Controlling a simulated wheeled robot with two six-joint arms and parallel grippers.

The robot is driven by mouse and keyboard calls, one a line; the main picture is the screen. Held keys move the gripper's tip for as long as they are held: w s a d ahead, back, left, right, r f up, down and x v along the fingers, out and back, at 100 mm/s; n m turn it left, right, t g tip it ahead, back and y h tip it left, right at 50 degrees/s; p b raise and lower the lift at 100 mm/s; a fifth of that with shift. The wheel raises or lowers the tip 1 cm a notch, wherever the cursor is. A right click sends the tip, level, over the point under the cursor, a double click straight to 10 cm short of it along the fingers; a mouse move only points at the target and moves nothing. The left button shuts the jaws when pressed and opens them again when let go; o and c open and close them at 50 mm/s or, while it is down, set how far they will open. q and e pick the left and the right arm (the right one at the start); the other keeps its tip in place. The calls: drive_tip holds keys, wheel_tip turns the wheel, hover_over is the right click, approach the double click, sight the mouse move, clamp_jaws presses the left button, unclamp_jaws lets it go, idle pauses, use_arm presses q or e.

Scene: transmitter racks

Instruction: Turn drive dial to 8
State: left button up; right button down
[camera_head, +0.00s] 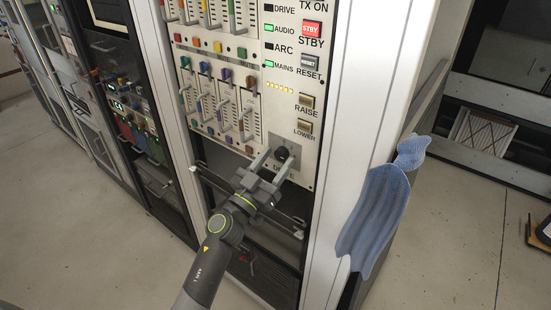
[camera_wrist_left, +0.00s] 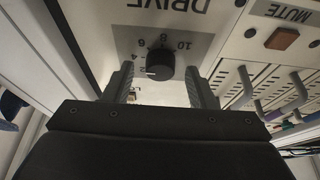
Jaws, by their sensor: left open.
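The black drive dial (camera_head: 282,153) is a round knob low on the white rack panel. In the left wrist view the dial (camera_wrist_left: 160,66) shows upside down under the word DRIVE, with a scale from 2 to 10 around it. Its white pointer mark looks to be at about 2. My left gripper (camera_head: 274,161) is open, with one finger on each side of the dial. In the left wrist view a gap shows between the dial and each finger of the left gripper (camera_wrist_left: 159,82). My right gripper is not in view.
Above the dial are the RAISE (camera_head: 306,101) and LOWER (camera_head: 304,127) buttons. Coloured sliders (camera_head: 222,95) fill the panel to the left. A blue cloth (camera_head: 374,218) hangs on the rack's right side. A dark open bay lies below the panel.

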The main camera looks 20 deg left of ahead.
use_arm(q)
drive_tip(key=shift+w+r, duration=0.1)
drive_tip(key=shift+w, duration=0.15)
drive_tip(key=c, duration=1)
drive_tip(key=shift+o, duration=0.2)
drive_tip(key=shift+m, duration=0.3)
